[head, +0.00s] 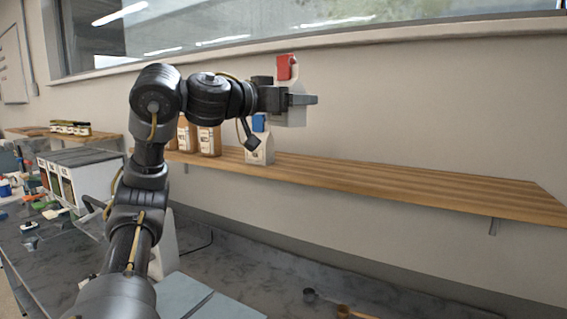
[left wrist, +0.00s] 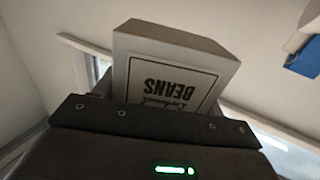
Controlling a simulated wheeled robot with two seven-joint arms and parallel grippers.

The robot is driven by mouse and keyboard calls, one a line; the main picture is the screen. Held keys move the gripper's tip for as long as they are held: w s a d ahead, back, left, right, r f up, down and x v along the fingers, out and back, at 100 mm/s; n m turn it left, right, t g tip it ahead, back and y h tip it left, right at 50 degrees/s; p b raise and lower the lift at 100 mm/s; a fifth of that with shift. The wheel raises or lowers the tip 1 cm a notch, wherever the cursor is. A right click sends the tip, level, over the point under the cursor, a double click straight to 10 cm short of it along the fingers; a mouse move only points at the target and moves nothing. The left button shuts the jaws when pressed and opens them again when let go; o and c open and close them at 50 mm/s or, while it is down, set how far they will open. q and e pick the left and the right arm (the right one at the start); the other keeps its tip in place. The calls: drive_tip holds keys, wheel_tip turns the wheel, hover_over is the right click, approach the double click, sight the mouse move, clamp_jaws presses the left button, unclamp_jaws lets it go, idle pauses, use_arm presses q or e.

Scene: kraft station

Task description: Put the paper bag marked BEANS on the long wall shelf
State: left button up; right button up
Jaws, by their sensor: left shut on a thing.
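The paper bag marked BEANS (left wrist: 172,75) is pale, and its label reads upside down in the left wrist view. In the head view the bag (head: 289,117) is mostly covered by my left gripper (head: 304,99), with a red piece (head: 287,67) above it. My left gripper is shut on the bag and holds it above the long wall shelf (head: 390,178), clear of the board. My right gripper is not in view.
On the shelf, a pale bag with a blue clip (head: 260,150) stands just below and left of the held bag. Brown bags (head: 209,140) stand further left, partly behind my arm. The shelf to the right is bare. A window (head: 350,18) is above.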

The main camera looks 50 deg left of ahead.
use_arm(q)
drive_tip(key=shift+w+a+f, duration=0.1)
drive_tip(key=shift+a+f, duration=0.05)
drive_tip(key=shift+a, duration=0.05)
drive_tip(key=w+a+f, duration=0.2)
drive_tip(key=w+f, duration=0.1)
drive_tip(key=w+a+f, duration=0.1)
drive_tip(key=w+f, duration=0.1)
drive_tip(key=w, duration=0.2)
drive_tip(key=w+a+f, duration=0.2)
drive_tip(key=w+f, duration=0.1)
drive_tip(key=w, duration=0.1)
drive_tip(key=shift+a+f, duration=0.35)
drive_tip(key=shift+w+f, duration=0.2)
drive_tip(key=shift+w, duration=0.05)
wheel_tip(320, 180, down, 2)
drive_tip(key=shift+f, duration=0.1)
drive_tip(key=shift+a+f, duration=0.2)
drive_tip(key=shift+f, duration=0.4)
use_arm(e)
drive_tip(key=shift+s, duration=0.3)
use_arm(q)
drive_tip(key=shift+d, duration=0.15)
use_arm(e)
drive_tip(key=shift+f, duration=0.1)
